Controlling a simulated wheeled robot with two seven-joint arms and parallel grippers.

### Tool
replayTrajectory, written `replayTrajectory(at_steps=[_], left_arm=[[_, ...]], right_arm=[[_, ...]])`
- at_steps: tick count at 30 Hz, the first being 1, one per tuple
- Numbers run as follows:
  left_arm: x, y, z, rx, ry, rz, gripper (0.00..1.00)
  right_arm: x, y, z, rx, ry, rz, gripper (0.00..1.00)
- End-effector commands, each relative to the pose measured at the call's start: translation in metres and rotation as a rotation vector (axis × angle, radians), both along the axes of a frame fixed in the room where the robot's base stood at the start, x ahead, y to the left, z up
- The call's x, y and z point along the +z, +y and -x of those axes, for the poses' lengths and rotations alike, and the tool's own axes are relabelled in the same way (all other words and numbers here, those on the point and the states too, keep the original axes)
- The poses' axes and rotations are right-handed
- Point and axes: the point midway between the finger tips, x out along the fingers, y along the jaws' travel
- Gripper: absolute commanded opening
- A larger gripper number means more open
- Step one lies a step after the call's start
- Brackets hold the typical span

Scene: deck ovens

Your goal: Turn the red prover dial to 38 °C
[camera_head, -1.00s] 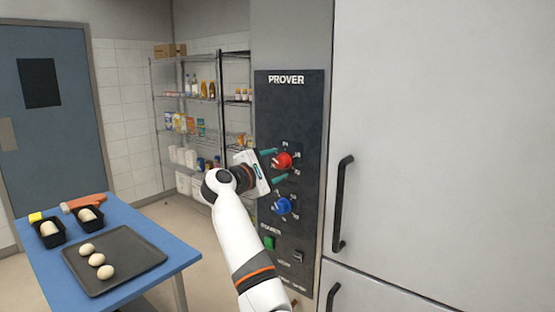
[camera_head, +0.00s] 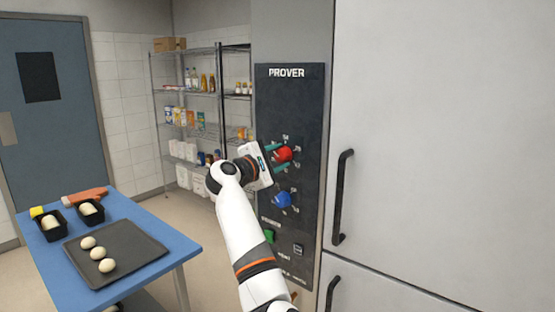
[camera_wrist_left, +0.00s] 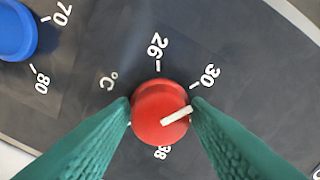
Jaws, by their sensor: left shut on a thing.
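The red prover dial (camera_head: 283,153) is on the dark prover panel (camera_head: 290,95), under the word PROVER. My left gripper (camera_head: 280,157) has its green fingers on either side of the dial. In the left wrist view, the red dial (camera_wrist_left: 158,108) sits between both fingertips (camera_wrist_left: 162,112), which touch its sides. Its white pointer points right, a little below the 30 mark, toward the right finger. The 26 shows at top and the 38 below the dial, partly covered. Any mark behind the right finger is hidden. My right gripper is not in view.
A blue dial (camera_head: 283,199) is just below the red one, with a green switch (camera_head: 269,236) lower down. A fridge-like white door with a black handle (camera_head: 342,197) stands to the right. A blue table (camera_head: 180,245) with a dough tray (camera_head: 140,248) is at left.

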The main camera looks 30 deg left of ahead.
Motion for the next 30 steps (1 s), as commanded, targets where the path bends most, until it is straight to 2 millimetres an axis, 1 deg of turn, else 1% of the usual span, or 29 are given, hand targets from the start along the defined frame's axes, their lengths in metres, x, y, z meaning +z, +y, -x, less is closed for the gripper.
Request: replayTrajectory(at_steps=[8,18,30], left_arm=[[-0.005,0.000,0.000,0.000,-0.010,-0.179,0.20],[-0.005,0.001,0.000,0.000,-0.034,-0.498,0.20],[-0.005,0.000,0.000,-0.003,-0.061,-0.877,0.20]], right_arm=[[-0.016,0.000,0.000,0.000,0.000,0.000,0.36],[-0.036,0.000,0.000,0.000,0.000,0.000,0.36],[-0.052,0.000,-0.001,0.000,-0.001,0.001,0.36]])
